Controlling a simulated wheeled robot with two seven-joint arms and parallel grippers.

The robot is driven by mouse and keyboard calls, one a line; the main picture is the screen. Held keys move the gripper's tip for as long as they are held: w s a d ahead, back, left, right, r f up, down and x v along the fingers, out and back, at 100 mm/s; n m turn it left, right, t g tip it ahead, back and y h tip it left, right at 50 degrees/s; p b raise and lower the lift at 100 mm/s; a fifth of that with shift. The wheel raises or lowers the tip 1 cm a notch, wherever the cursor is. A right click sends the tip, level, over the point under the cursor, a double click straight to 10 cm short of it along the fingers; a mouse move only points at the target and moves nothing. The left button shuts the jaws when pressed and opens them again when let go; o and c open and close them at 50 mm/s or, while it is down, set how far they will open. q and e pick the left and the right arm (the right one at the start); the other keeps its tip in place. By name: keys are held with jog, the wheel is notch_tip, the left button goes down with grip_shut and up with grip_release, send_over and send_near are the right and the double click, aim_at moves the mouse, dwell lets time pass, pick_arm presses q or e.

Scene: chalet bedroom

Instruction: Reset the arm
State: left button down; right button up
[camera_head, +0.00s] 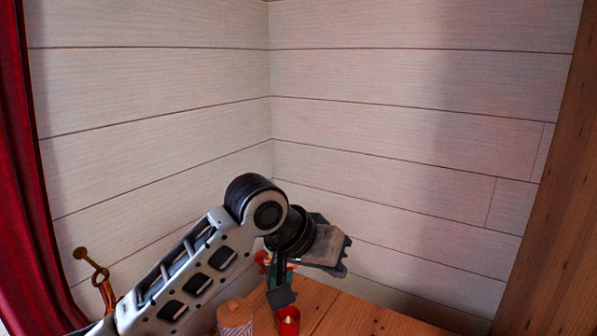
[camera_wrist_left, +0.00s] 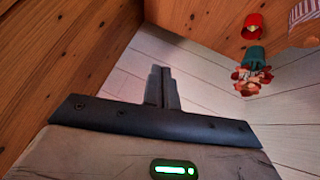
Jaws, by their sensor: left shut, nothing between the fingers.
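My left arm comes in from the left, and its left gripper (camera_head: 342,256) hangs over the wooden surface near the corner of the walls. In the left wrist view its two dark fingers (camera_wrist_left: 162,88) are together, with nothing between them. The gripper and wrist partly cover a potted plant with red flowers in the head view. My right gripper is in neither view.
The wooden surface (camera_head: 360,318) holds a dark teal flower pot (camera_wrist_left: 255,56), a red cup (camera_head: 288,322) and a striped lidded jar (camera_head: 234,318). A brass-coloured object (camera_head: 92,262) stands at left by the red curtain (camera_head: 22,170). White plank walls (camera_head: 390,120) close the corner.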

pick_arm(q)
jog(key=s+a+f+n+t+h+p, duration=0.1)
jog(key=s+a+f+n+t, duration=0.15)
jog(key=f, duration=0.55)
jog(key=s+a+f+n+t, duration=0.1)
jog(key=s+a+f, duration=0.2)
jog(key=f, duration=0.4)
jog(key=s+a+f+t+y, duration=0.1)
jog(key=s+a+f+y, duration=0.1)
jog(key=s+a+f, duration=0.2)
jog(key=s+a+f+t+y+p, duration=0.1)
jog(key=s+a+f, duration=0.3)
jog(key=s+a, duration=0.5)
jog(key=shift+s+a+f+t+y+p, duration=0.15)
jog(key=shift+s+a+t+y+p, duration=0.3)
jog(key=shift+s, duration=0.7)
jog(key=shift+d+n, duration=0.1)
jog(key=shift+n, duration=0.15)
